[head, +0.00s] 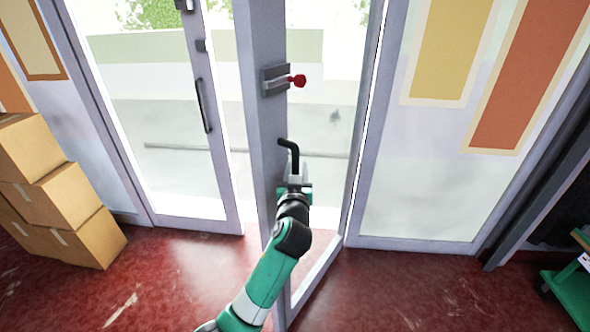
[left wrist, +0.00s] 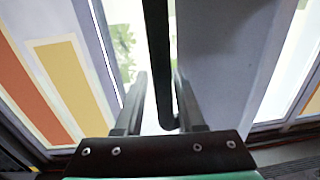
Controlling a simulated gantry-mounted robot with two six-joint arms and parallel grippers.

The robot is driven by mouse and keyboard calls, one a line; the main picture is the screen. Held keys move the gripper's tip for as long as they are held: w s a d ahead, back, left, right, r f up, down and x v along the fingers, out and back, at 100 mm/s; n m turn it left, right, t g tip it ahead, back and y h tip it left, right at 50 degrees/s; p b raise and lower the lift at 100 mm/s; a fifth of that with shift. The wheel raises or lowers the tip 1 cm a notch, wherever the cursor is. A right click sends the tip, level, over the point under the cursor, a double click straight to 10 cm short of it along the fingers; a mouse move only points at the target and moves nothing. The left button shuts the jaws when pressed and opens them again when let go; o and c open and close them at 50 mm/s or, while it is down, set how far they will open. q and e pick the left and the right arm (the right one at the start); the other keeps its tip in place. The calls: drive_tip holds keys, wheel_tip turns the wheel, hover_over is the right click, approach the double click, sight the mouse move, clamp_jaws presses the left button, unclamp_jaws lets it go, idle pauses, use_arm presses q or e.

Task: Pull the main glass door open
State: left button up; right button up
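The main glass door (head: 266,185) stands partly open, swung inward, with its pale frame edge toward me. Its black pull handle (head: 294,156) sticks out from the frame below a lock plate with a red knob (head: 297,81). My left gripper (head: 294,178) is at the lower part of the handle. My right gripper is in neither view.
Stacked cardboard boxes (head: 58,200) stand at the left. Another glass door (head: 165,150) with a black handle is left of the main door. A fixed panel with coloured posters (head: 443,45) is to the right. A green cart (head: 572,290) is at the lower right. Red floor (head: 400,290) is clear near the door.

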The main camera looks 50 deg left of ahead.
use_arm(q)
drive_tip(key=shift+o, duration=1.2)
drive_tip(key=shift+w+r, duration=0.1)
drive_tip(key=shift+r, duration=0.05)
drive_tip(key=shift+d+r, duration=0.1)
drive_tip(key=shift+p+v, duration=0.35)
drive_tip(key=shift+v, duration=0.9)
drive_tip(key=p+v, duration=0.9)
drive_tip(key=shift+p, duration=0.35)
